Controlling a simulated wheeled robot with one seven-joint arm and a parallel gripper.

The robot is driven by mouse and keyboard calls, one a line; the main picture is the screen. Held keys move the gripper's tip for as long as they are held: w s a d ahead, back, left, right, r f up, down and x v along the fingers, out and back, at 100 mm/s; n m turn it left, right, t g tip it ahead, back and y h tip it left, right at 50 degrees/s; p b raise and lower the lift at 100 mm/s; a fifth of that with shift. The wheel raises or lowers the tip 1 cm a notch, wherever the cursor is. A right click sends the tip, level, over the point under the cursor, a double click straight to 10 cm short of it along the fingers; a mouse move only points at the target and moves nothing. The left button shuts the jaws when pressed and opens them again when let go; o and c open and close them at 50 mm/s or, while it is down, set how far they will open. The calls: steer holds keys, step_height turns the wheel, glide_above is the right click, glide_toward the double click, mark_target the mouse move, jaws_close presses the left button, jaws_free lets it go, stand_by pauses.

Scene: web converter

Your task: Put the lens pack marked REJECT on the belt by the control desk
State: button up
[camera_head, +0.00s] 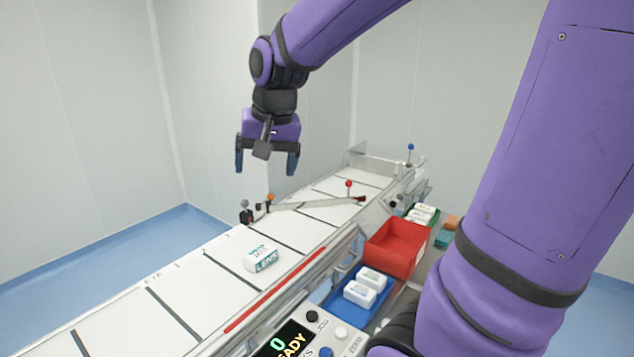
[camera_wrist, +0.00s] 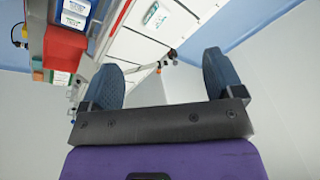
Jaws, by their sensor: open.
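One white lens pack (camera_head: 261,257) with green lettering that reads LENS lies on the white belt (camera_head: 208,280), near the middle. It also shows in the wrist view (camera_wrist: 151,13), near the top edge. No REJECT mark can be read on any pack. The control desk (camera_head: 292,338) is at the bottom, beside the belt, with a lit display and buttons. White packs (camera_head: 366,286) lie in a blue tray (camera_head: 348,303) beside the belt. My gripper (camera_head: 266,167) is open and empty, high above the far part of the belt.
A red bin (camera_head: 397,249) stands beside the belt, with more white packs (camera_head: 421,214) in a green tray behind it. A diverter arm (camera_head: 318,203) with a red-knobbed post (camera_head: 348,188) crosses the belt. A red rail strip (camera_head: 275,291) runs along the belt's near side.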

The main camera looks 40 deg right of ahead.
steer(key=s+a+r+n+t, duration=0.2)
steer(key=s+n, duration=0.4)
steer(key=s, duration=1)
steer(key=shift+s, duration=0.15)
steer(key=shift+a, duration=0.1)
stand_by(1.1)
